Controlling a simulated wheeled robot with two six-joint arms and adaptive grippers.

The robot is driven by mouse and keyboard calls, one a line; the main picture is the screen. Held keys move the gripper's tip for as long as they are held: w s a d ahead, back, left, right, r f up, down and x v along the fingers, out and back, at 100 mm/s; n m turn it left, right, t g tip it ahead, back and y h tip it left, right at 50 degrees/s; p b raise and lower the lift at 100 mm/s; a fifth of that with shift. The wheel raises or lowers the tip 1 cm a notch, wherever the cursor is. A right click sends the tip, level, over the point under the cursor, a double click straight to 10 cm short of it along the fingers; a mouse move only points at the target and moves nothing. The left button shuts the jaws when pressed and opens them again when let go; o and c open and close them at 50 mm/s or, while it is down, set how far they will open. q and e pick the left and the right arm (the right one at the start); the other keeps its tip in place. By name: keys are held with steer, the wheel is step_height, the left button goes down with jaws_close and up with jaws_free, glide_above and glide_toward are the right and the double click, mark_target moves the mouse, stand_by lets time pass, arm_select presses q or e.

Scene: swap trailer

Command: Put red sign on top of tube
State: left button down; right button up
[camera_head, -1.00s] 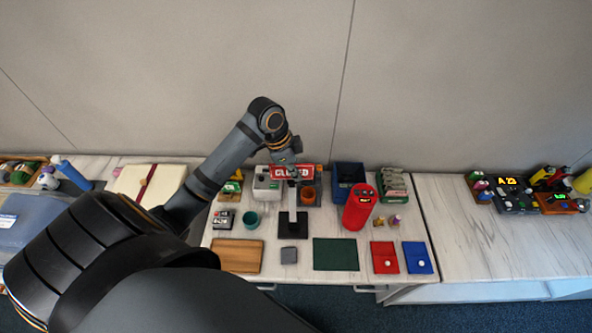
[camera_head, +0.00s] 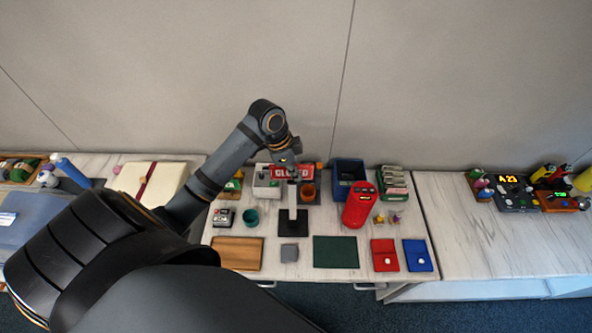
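The red sign (camera_head: 281,171) with white lettering stands upright at the back of the middle table. My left gripper (camera_head: 291,168) reaches down in front of it and covers part of the lettering. I cannot tell whether its fingers are open or shut, or whether they touch the sign. A pale upright post (camera_head: 293,200) on a black base (camera_head: 293,229) stands just in front of the sign. I cannot tell which of these two is the tube. My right gripper is out of view.
A white box (camera_head: 265,184), an orange-brown cup (camera_head: 308,191), a blue bin (camera_head: 348,175) and a green-and-white rack (camera_head: 394,184) crowd the back. A teal cup (camera_head: 250,217), wooden board (camera_head: 236,253), grey block (camera_head: 289,253) and green mat (camera_head: 336,252) lie nearer. The right table's front is clear.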

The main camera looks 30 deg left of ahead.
arm_select(q)
steer(key=shift+f, duration=0.25)
stand_by(0.3)
steer(key=c, duration=1.4)
jaws_free()
steer(key=shift+c, duration=0.2)
steer(key=shift+o, duration=0.4)
steer(key=o, duration=0.5)
steer(key=shift+r, duration=0.1)
steer(key=shift+p+v, duration=0.35)
steer(key=shift+v, duration=1.1)
steer(key=shift+w+d+v, duration=0.1)
steer(key=shift+d+v, duration=0.1)
steer(key=shift+v, duration=1.25)
steer(key=shift+w+d+v, duration=0.1)
steer(key=shift+d+v, duration=0.05)
steer(key=shift+v, duration=1.3)
